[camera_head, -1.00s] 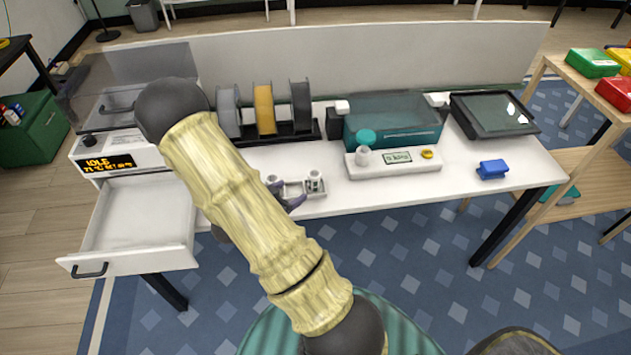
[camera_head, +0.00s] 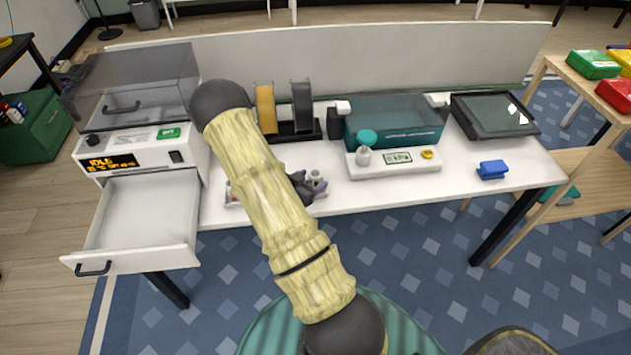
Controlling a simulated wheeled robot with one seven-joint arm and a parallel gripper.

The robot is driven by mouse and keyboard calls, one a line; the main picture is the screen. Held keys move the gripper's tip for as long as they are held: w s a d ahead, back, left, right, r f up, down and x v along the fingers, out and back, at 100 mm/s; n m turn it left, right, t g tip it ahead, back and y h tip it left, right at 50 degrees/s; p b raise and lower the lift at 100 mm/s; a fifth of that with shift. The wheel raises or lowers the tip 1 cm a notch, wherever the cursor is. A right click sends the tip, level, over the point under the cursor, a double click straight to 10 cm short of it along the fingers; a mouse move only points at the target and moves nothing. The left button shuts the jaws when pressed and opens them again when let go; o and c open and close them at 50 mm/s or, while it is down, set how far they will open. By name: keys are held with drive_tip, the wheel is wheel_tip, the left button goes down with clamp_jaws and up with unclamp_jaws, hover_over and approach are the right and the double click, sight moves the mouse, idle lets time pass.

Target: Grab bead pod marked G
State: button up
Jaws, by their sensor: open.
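A small white tray (camera_head: 231,199) sits near the front edge of the white bench, mostly hidden behind my arm. Small grey-white pods are at the tray; one pod (camera_head: 315,178) shows at its right end, beside my gripper. No letter can be read on any pod, so I cannot tell which is marked G. My gripper (camera_head: 308,188), with dark purplish fingers, is open at the right part of the tray. My arm hides part of it, and I cannot tell whether it touches a pod.
An open, empty drawer (camera_head: 140,215) juts out at the left under a machine with a lit display (camera_head: 110,163). Spools (camera_head: 302,105) stand behind the arm. A white device (camera_head: 395,163) and a blue object (camera_head: 492,170) lie to the right. The bench front between them is clear.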

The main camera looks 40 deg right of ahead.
sight(319, 175)
drive_tip(key=p+x, duration=0.1)
drive_tip(key=x, duration=0.4)
drive_tip(key=shift+w, duration=0.1)
idle(0.3)
drive_tip(key=c, duration=1.1)
wheel_tip(319, 175, up, 10)
idle(0.4)
